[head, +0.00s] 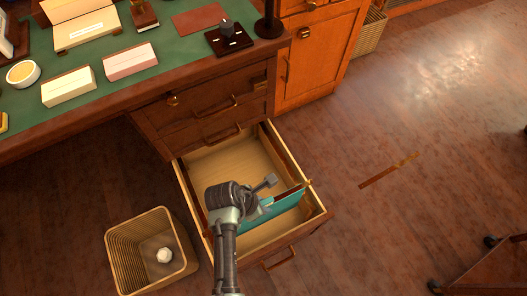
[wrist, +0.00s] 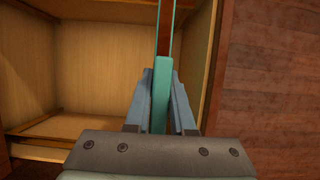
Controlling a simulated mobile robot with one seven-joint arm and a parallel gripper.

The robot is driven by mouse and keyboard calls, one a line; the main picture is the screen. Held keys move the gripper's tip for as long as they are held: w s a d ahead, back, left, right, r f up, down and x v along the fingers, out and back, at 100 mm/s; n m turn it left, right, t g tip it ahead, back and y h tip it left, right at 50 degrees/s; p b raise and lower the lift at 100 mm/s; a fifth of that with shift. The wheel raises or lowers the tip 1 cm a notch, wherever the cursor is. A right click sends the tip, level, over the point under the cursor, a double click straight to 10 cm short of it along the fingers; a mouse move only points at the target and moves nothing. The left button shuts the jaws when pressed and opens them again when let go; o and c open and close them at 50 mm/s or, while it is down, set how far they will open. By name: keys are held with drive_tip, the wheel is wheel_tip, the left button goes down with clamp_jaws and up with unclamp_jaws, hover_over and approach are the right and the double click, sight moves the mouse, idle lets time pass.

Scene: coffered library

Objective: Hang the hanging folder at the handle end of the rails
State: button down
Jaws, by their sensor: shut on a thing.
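In the wrist view the folder (wrist: 161,85) stands edge-on between the two fingers. My gripper (wrist: 160,110) is shut on it. In the head view my gripper (head: 262,197) is over the drawer, and my arm hides part of the folder and drawer. The drawer's handle (head: 279,260) is on its front panel. The drawer's side walls run from the desk to that panel. I cannot tell whether the folder's hooks touch the rails.
A wicker wastebasket (head: 122,268) with a crumpled white ball (head: 164,255) stands left of the drawer. The green-topped desk (head: 150,88) holds boxes and other small items. The wooden floor to the right is mostly clear, with a thin brown strip (head: 389,171) on it.

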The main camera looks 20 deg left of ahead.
drive_tip(key=shift+f+b, duration=1.3)
drive_tip(key=shift+f, duration=0.7)
drive_tip(key=shift+r+p, duration=0.2)
drive_tip(key=shift+p, duration=0.45)
wheel_tip(320, 180, down, 4)
drive_tip(key=b, duration=0.2)
drive_tip(key=shift+f+b, duration=0.25)
drive_tip(key=shift+b, duration=0.15)
drive_tip(key=shift+p, duration=0.35)
drive_tip(key=shift+f+b, duration=0.45)
drive_tip(key=shift+f, duration=1)
drive_tip(key=c, duration=0.7)
unclamp_jaws()
